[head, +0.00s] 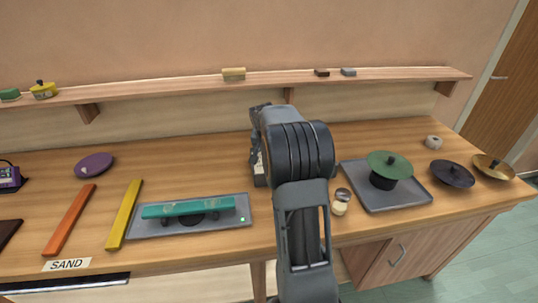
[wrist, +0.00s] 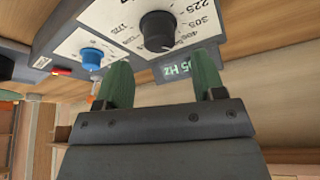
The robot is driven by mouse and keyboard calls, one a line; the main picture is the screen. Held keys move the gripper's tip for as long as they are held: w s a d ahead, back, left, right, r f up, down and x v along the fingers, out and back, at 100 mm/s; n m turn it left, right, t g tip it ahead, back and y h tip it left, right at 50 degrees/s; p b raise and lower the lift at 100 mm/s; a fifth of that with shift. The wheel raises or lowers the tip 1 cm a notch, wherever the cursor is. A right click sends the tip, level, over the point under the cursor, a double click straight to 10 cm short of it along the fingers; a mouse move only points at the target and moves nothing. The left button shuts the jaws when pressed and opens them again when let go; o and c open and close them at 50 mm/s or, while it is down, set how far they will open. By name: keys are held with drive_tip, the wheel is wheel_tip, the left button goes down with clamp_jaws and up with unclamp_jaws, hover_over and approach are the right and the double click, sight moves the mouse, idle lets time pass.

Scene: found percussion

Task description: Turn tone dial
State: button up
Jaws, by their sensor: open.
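The tone dial is a black round knob (wrist: 158,30) on a white scale face with printed numbers, in the wrist view. A white pointer line shows on its face. A lit green display (wrist: 176,70) ending in "05 Hz" sits beside it, partly hidden by a finger. My gripper (wrist: 161,78) is open, its two green fingers apart, with the knob beyond the gap between their tips. The fingers do not appear to hold the knob. In the head view the device (head: 258,168) is mostly hidden behind my arm, and my gripper is hidden there too.
A blue knob (wrist: 92,56) is on the same panel, left of the dial. On the bench in the head view, a grey tray with a teal bar (head: 188,208) lies left and a tray with a green disc (head: 389,164) right. A small shaker-like object (head: 341,207) stands close to my arm.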

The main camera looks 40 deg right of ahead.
drive_tip(key=v, duration=0.9)
drive_tip(key=shift+r, duration=0.1)
idle(1.2)
drive_tip(key=s+a+f+n+y, duration=0.1)
drive_tip(key=s+a+f+n, duration=0.2)
drive_tip(key=s+a, duration=0.7)
drive_tip(key=s+a+f+n+y, duration=0.2)
drive_tip(key=s+a+n, duration=0.4)
drive_tip(key=s+a, duration=0.5)
drive_tip(key=shift+s+a+f+n+t+b, duration=0.25)
drive_tip(key=shift+a+f+n+t, duration=0.2)
drive_tip(key=shift+a, duration=0.55)
drive_tip(key=shift+d, duration=0.1)
idle(0.9)
